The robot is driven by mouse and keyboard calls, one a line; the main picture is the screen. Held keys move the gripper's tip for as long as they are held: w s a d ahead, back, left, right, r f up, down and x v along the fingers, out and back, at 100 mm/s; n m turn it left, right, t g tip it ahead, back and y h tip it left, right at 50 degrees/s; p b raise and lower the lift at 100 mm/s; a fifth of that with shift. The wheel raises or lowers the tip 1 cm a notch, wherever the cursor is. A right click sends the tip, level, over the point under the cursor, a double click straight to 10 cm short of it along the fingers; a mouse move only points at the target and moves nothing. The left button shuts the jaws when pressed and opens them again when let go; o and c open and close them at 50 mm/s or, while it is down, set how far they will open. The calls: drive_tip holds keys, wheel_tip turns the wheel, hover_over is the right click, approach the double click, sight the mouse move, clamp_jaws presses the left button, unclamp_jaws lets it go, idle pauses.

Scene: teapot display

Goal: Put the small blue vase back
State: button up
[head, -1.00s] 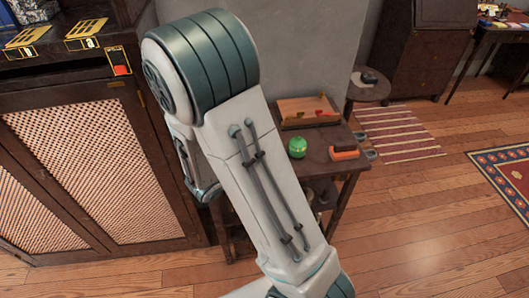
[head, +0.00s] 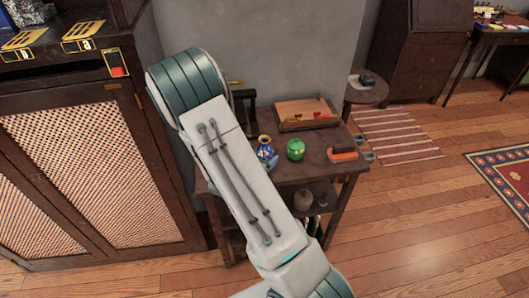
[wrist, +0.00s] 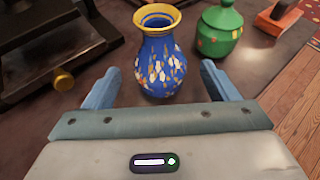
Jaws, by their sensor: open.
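The small blue vase has a yellow rim and painted flowers. It stands upright on the dark wooden side table (head: 310,167), in the head view (head: 265,148) just right of my arm. In the wrist view the vase (wrist: 160,62) is at top centre. My gripper (wrist: 159,86) is open, with one blue finger low on each side of the vase. A gap shows between each finger and the vase. I cannot tell how far the fingers reach around it. In the head view my arm hides most of the gripper.
A green lidded jar (head: 295,149) stands close right of the vase, with an orange-and-brown block (head: 342,155) beyond it. A wooden tray (head: 307,122) lies behind. A dark object with a brass knob (wrist: 63,80) is at left. A tall cabinet (head: 65,170) stands left.

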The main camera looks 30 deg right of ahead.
sight(265, 152)
drive_tip(key=x, duration=0.4)
drive_tip(key=shift+w+d+f, duration=0.1)
drive_tip(key=shift+d+f, duration=0.05)
drive_tip(key=c, duration=1.2)
drive_tip(key=shift+c, duration=0.2)
